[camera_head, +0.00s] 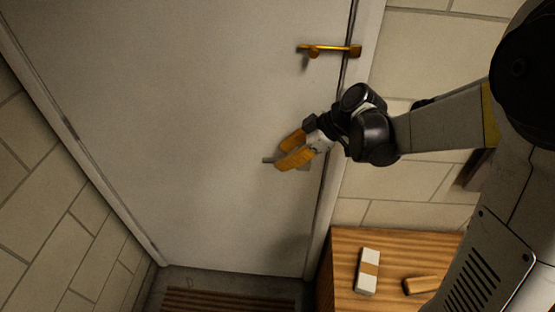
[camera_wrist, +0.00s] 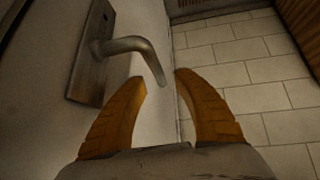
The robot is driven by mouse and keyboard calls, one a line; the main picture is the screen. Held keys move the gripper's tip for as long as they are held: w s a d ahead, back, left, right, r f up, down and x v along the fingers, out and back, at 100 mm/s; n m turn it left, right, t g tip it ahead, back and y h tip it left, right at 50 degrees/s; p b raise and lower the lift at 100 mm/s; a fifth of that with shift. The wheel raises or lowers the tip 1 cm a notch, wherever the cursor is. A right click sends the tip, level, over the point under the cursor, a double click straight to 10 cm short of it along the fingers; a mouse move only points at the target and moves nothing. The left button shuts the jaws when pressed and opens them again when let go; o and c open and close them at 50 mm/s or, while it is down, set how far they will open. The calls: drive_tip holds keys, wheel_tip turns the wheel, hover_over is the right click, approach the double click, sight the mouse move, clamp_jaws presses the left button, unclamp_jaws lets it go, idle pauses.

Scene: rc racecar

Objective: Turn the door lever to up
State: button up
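The door lever (camera_wrist: 133,46) is a grey metal handle on a dark backplate (camera_wrist: 90,55) on the pale door (camera_head: 200,110). In the wrist view its bent end reaches to the gap between my fingertips. In the head view only a short grey piece of the lever (camera_head: 267,160) shows, left of my fingers; the rest is hidden behind them. My gripper (camera_head: 281,157) has two orange fingers, held apart close to the door. It also shows open in the wrist view (camera_wrist: 161,78), with no clear contact on the lever.
A brass latch (camera_head: 330,50) sits higher on the door's right edge. A striped mat (camera_head: 230,300) lies below the door.

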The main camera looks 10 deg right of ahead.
drive_tip(key=v, duration=0.9)
drive_tip(key=shift+s+a, duration=0.1)
